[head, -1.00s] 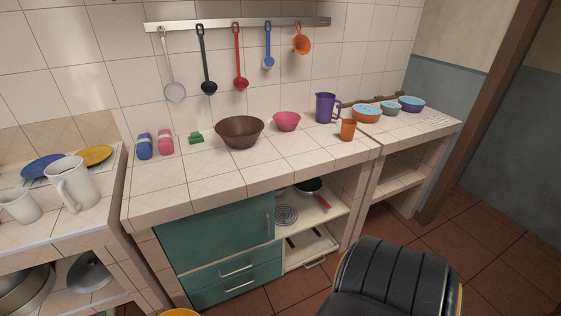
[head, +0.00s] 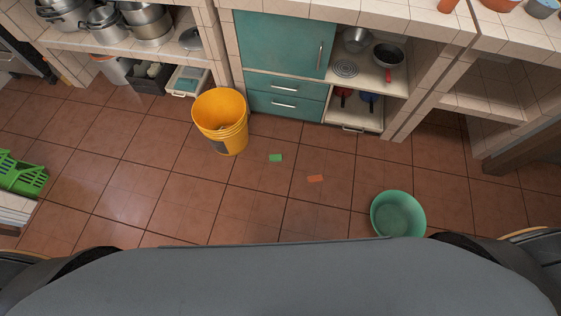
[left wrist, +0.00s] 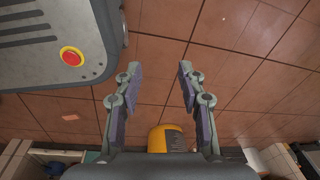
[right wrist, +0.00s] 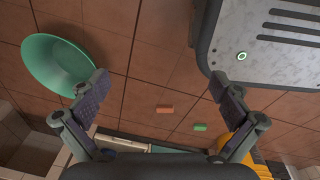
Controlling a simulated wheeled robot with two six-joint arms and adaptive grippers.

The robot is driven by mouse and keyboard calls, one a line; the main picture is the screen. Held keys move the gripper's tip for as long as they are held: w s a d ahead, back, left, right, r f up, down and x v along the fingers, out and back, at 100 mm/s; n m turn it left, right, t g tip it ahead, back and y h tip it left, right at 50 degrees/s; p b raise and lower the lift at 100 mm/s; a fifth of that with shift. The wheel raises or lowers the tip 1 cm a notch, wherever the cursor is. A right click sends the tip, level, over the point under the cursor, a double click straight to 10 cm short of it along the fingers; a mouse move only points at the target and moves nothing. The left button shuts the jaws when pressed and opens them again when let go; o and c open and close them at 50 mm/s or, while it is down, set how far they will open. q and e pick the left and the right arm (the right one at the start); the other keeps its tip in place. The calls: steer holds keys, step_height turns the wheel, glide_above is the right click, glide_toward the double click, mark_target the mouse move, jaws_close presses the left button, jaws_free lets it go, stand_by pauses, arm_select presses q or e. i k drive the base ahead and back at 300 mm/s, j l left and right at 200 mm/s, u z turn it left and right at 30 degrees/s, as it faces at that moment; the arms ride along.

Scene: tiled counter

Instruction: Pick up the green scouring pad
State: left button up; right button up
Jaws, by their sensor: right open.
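A small flat green pad (head: 276,158) lies on the floor tiles in front of the teal cupboard, right of the yellow bucket. It also shows in the right wrist view (right wrist: 200,127), near the right gripper's right finger in the picture, apart from it. My right gripper (right wrist: 159,82) is open and empty, above the floor. My left gripper (left wrist: 148,75) has its fingers apart with nothing between them. Neither gripper shows in the head view.
An orange flat piece (head: 315,178) lies right of the green pad. A yellow bucket (head: 220,120) stands left, a green basin (head: 398,214) right. The teal cupboard (head: 284,45) and open shelves bound the back. Floor around the pad is clear.

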mark_target(272, 157)
steer(key=i+l+u, duration=0.45)
steer(key=u, duration=0.15)
steer(key=i+l+u, duration=0.15)
steer(key=l+u, duration=0.2)
steer(key=l, duration=0.15)
steer(key=i+l+u, duration=0.15)
steer(key=l+u, duration=0.15)
steer(key=l, duration=0.1)
